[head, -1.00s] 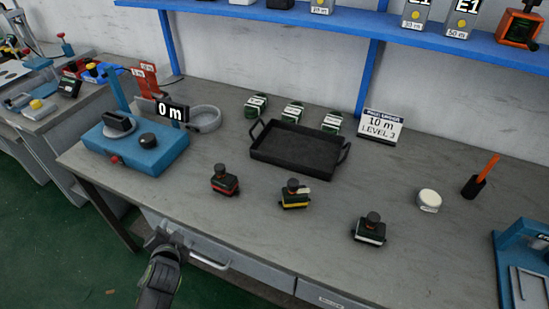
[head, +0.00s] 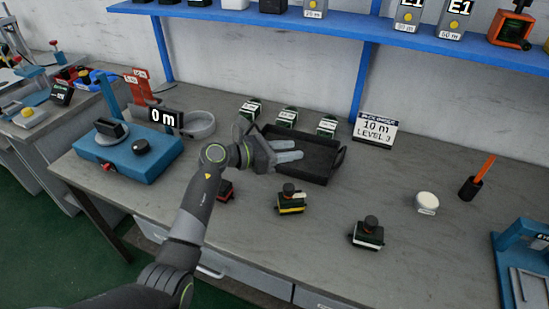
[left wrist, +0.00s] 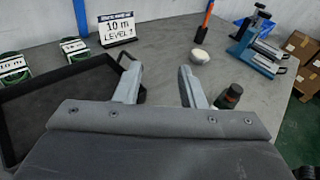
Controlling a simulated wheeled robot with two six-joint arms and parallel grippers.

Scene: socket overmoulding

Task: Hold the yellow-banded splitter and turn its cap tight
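The yellow-banded splitter (head: 291,202) stands upright on the bench in front of the black tray, its dark cap (head: 289,188) on top. My left gripper (head: 300,150) is open and empty, above the tray's front part, behind and above this splitter, with its fingers pointing right. Its two spread fingers (left wrist: 160,82) show in the left wrist view with nothing between them. A dark capped splitter (left wrist: 231,97) shows right of the fingers there; I cannot tell its band. My right gripper is not in view.
A red-banded splitter (head: 226,191) is partly hidden by my left arm. A white-banded splitter (head: 368,235) stands front right. The black tray (head: 322,178), a white round tub (head: 427,202) and a level card (head: 376,130) stand around. The bench between white-banded splitter and tub is clear.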

